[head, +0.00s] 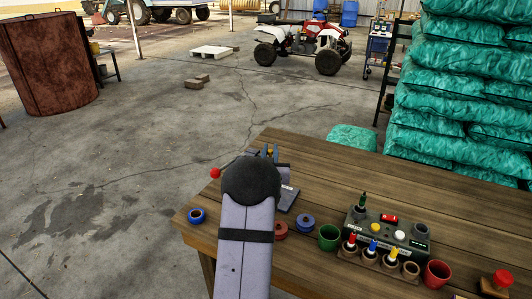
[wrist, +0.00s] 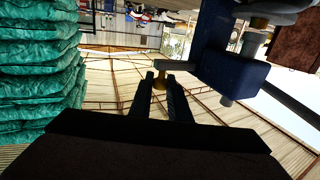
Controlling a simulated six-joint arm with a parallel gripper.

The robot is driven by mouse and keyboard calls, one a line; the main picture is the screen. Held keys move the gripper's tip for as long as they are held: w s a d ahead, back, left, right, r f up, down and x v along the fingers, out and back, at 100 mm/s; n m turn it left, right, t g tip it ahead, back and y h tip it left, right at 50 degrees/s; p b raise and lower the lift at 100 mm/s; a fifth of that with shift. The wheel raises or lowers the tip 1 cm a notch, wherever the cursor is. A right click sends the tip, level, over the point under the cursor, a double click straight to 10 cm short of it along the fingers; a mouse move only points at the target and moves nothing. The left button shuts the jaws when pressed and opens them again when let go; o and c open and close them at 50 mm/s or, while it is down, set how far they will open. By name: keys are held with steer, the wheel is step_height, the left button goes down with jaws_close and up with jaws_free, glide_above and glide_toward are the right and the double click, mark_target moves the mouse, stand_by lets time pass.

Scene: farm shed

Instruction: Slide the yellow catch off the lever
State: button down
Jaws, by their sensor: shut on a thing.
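The yellow catch (wrist: 159,83) is between my gripper's two dark fingers in the wrist view, at the end of a greenish-grey piece reaching out from a dark blue housing (wrist: 232,62). My gripper (wrist: 160,79) is shut on the catch. The lever's red knob (head: 215,173) shows left of my wrist. Most of the lever and its mount is hidden behind my arm; part of a grey base (head: 289,197) with a label shows to the right.
Green sacks (head: 455,100) are stacked behind. The table's back middle is clear.

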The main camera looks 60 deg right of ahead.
steer(key=shift+s, duration=0.15)
steer(key=c, duration=1.7)
jaws_free()
steer(key=shift+s, duration=0.15)
steer(key=shift+a, duration=0.1)
steer(key=shift+b+v, duration=1.3)
steer(key=shift+v, duration=2.25)
